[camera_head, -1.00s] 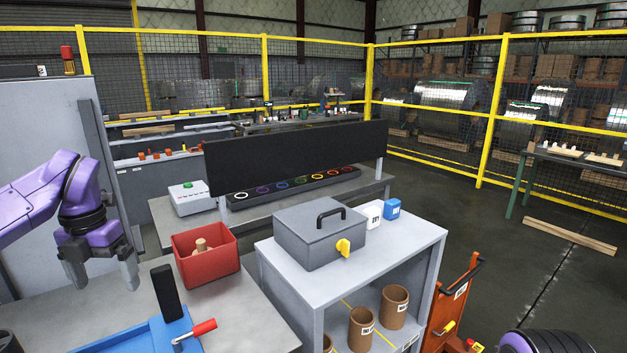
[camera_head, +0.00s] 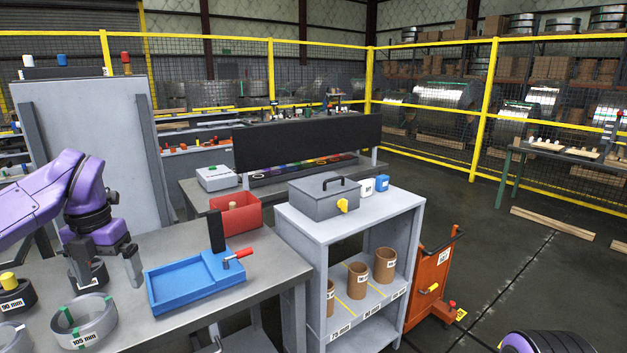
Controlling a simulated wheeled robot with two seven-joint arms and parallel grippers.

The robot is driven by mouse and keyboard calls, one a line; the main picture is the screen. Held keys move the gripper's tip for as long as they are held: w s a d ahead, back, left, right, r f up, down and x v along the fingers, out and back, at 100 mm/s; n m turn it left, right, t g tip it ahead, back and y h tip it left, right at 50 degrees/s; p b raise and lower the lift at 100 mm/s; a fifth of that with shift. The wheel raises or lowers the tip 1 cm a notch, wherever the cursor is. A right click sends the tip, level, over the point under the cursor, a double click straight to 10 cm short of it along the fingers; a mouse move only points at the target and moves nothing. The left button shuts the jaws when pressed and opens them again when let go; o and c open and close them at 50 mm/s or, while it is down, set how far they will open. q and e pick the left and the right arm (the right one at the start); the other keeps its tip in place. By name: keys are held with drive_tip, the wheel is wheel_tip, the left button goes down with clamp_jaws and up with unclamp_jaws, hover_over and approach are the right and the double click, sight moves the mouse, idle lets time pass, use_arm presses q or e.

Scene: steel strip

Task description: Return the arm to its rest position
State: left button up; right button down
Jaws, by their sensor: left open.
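My left gripper (camera_head: 108,271) hangs from the purple arm at the left of the head view, fingers pointing down. It is open, with nothing seen between its fingers. It is above the left part of the grey workbench (camera_head: 205,297), in front of a dark ring-shaped part that it partly hides. The blue tray (camera_head: 185,283) with a black upright block and a red-handled lever lies to the right of the gripper, apart from it. A purple link of my right arm (camera_head: 548,344) shows at the bottom right edge; its gripper is out of view.
A grey ring labelled 105 mm (camera_head: 84,322) and a dark 90 mm ring (camera_head: 14,297) lie near the gripper. A red bin (camera_head: 236,218) stands behind the tray. A shelf unit (camera_head: 318,226) carries a grey lidded box (camera_head: 323,199).

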use_arm(q)
drive_tip(key=w+d+f+m+t+y, duration=0.1)
drive_tip(key=w+f+m+t+y, duration=0.35)
drive_tip(key=w+f+y, duration=0.3)
drive_tip(key=s+d+f+m+t+h, duration=0.1)
drive_tip(key=s+d+f+m, duration=0.1)
drive_tip(key=d+f+m, duration=0.4)
drive_tip(key=s+d+f+m+t, duration=0.2)
drive_tip(key=f+m, duration=0.2)
drive_tip(key=f, duration=0.4)
drive_tip(key=s+d+f+m+t+h, duration=0.1)
drive_tip(key=s+d+f+m, duration=0.1)
drive_tip(key=d+f+m, duration=0.4)
drive_tip(key=s+f+m+g+h, duration=0.15)
drive_tip(key=s+f+m, duration=0.25)
drive_tip(key=s+f, duration=0.55)
drive_tip(key=s+a+f+m+g, duration=0.1)
drive_tip(key=s+f+m+g, duration=0.1)
drive_tip(key=s, duration=0.8)
drive_tip(key=s+a+f+m+g, duration=0.2)
drive_tip(key=s+f+m, duration=0.2)
drive_tip(key=s, duration=0.6)
drive_tip(key=shift+a+f+h, duration=0.15)
drive_tip(key=shift+f+h, duration=0.25)
drive_tip(key=shift+w, duration=0.1)
